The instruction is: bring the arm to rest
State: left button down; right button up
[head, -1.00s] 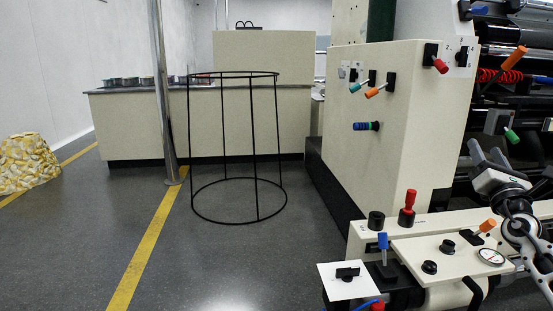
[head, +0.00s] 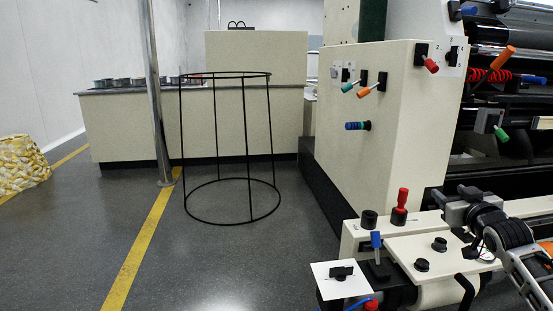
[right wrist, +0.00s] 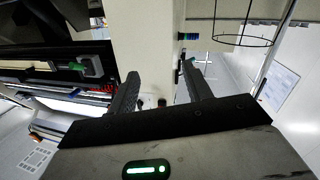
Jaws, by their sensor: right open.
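My right arm comes in from the right edge of the head view, over the control bench (head: 408,247) of the machine. My right gripper (head: 460,207) is above the bench's right part, apart from the levers I can see. My left gripper is not in view.
A beige cabinet (head: 370,130) with coloured levers stands left of the dark machine rollers (head: 510,100). The bench carries a red-topped lever (head: 401,200) and a blue lever (head: 376,243). A black wire frame (head: 247,150) stands on open floor near a steel post (head: 158,100).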

jog(key=s+a+f+n+g+y, duration=0.1)
jog(key=s+a+f+y, duration=0.3)
jog(key=a, duration=0.5)
jog(key=s+a+f+n+y, duration=0.1)
jog(key=s+a+f, duration=0.35)
jog(key=a, duration=0.45)
jog(key=s+a+f+n+g+y, duration=0.1)
jog(key=s+a+f+y, duration=0.2)
jog(key=s+a, duration=0.5)
jog(key=s+a+r+m+y, duration=0.2)
jog(key=s+a+r+y, duration=0.35)
jog(key=s+a, duration=0.8)
pick_arm(q)
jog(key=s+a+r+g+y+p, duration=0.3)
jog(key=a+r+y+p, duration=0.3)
jog(key=p, duration=2.6)
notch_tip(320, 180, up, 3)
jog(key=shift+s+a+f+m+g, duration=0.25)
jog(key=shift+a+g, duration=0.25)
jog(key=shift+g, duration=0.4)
pick_arm(e)
jog(key=s+d+r+g+h, duration=0.4)
jog(key=d+r+h, duration=0.3)
jog(key=r, duration=0.4)
jog(key=shift+s+d+n+h, duration=0.2)
jog(key=shift+d+n+h, duration=0.1)
jog(key=shift+d+h, duration=0.05)
jog(key=shift+r, duration=0.1)
